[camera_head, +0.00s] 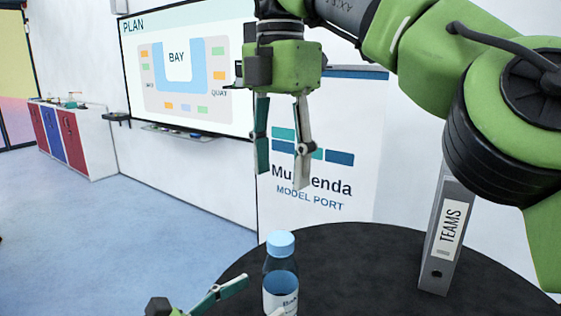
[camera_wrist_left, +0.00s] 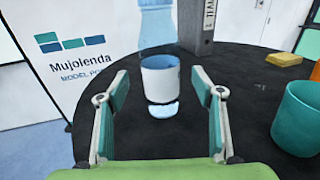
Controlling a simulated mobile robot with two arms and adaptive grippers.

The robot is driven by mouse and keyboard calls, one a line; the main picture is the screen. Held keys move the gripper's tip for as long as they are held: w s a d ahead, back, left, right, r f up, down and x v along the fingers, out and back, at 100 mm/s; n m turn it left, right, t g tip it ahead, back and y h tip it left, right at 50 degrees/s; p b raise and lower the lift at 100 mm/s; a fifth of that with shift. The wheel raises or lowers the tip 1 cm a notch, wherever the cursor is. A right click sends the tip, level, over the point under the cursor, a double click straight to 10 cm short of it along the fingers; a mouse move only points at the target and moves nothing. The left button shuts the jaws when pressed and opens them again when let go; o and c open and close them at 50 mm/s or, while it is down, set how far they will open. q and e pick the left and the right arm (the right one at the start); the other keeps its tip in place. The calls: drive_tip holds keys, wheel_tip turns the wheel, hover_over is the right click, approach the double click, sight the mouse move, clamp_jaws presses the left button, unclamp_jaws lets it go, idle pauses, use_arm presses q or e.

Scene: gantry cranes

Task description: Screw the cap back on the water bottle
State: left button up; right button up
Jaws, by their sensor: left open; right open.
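The water bottle (camera_head: 266,270) stands upright on the black table, clear with a pale label. The light blue cap (camera_head: 280,244) sits on its top; I cannot tell how tightly. The bottle also shows in the left wrist view (camera_wrist_left: 156,28), ahead of the fingers, with its top cut off. My left gripper (camera_head: 261,298) is open and low beside the bottle, one finger to its left and one near its front. In the left wrist view its fingers (camera_wrist_left: 161,76) flank the label with gaps. My right gripper (camera_head: 282,180) is open and empty, pointing down above the cap.
A grey "TEAMS" binder (camera_head: 437,265) stands on the round black table (camera_head: 370,270) right of the bottle. The left wrist view shows a teal cup (camera_wrist_left: 299,118) and a yellow block (camera_wrist_left: 282,60) at right. A white panel (camera_head: 340,130) is behind.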

use_arm(q)
drive_tip(key=shift+v, duration=2.8)
drive_tip(key=shift+a, duration=0.1)
